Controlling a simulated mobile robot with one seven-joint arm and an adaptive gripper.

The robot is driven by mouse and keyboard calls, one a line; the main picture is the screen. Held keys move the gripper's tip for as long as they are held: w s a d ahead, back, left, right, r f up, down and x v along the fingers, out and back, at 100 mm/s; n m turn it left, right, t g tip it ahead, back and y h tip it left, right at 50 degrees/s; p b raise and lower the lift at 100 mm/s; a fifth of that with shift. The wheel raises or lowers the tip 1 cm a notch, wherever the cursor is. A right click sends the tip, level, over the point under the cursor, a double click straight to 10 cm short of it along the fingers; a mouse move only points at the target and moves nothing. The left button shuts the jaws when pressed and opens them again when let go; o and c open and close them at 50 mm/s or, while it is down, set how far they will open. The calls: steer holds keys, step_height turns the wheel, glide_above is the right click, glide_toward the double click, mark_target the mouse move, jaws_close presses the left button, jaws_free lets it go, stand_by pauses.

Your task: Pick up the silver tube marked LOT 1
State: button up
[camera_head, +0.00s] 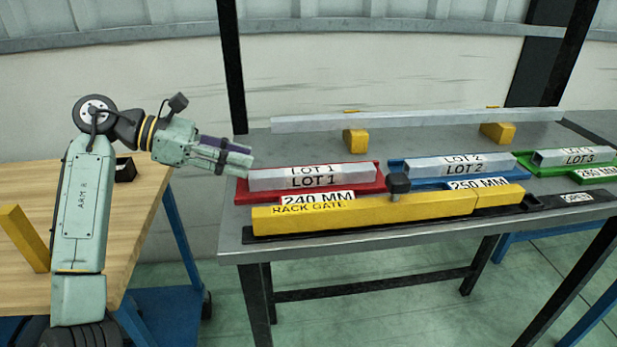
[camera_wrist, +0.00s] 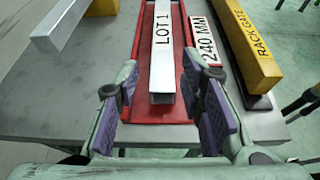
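The silver tube marked LOT 1 (camera_head: 312,178) is a square tube lying in a red tray (camera_head: 370,184) at the left of the grey table. It also shows in the wrist view (camera_wrist: 162,60), running away from me with its hollow end nearest. My gripper (camera_head: 245,160) is at the left end of this tube in the head view. In the wrist view my gripper (camera_wrist: 163,103) is open, with one purple-padded finger on each side of the tube's near end and gaps between. I cannot tell how high the fingers are above the tray.
A yellow rack gate (camera_head: 365,211) with a black knob (camera_head: 399,184) runs along the front of the trays. LOT 2 (camera_head: 452,168) and LOT 3 (camera_head: 575,157) tubes lie to the right. A long silver bar (camera_head: 415,119) rests on yellow blocks behind.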

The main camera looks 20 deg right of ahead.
mark_target(294, 171)
steer(key=x, duration=0.5)
steer(key=shift+s, duration=0.15)
steer(key=shift+p+x, duration=0.85)
steer(key=shift+x, duration=2.05)
steer(key=shift+c, duration=0.5)
jaws_close()
